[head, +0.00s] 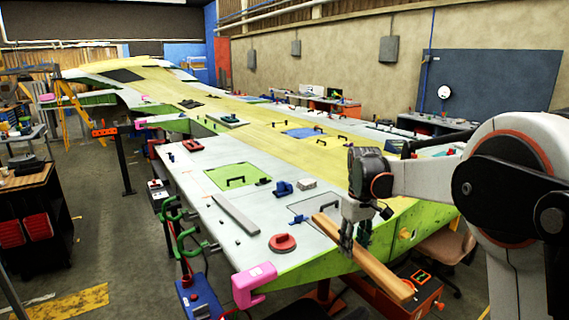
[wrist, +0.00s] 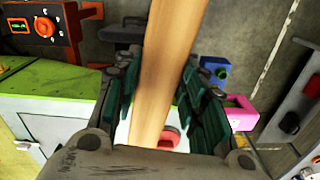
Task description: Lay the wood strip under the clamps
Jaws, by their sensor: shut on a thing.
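A long light-brown wood strip (head: 385,274) is held in my gripper (head: 354,242) at the near right corner of the wing. It slants, one end over the wing's surface and the other out past the near edge. In the wrist view the wood strip (wrist: 172,65) runs between the two dark green fingers of my gripper (wrist: 160,88), which are shut on it. Green clamps (head: 187,240) stand along the wing's left edge, away from my gripper. Their jaws are too small to read clearly. Whether the strip touches the wing cannot be told.
The wing (head: 240,255) carries a grey bar (head: 235,214), a red disc with a handle (head: 282,243) and small blue blocks. A pink block (head: 253,285) sits at its near left corner. An orange box (head: 425,291) stands below the strip.

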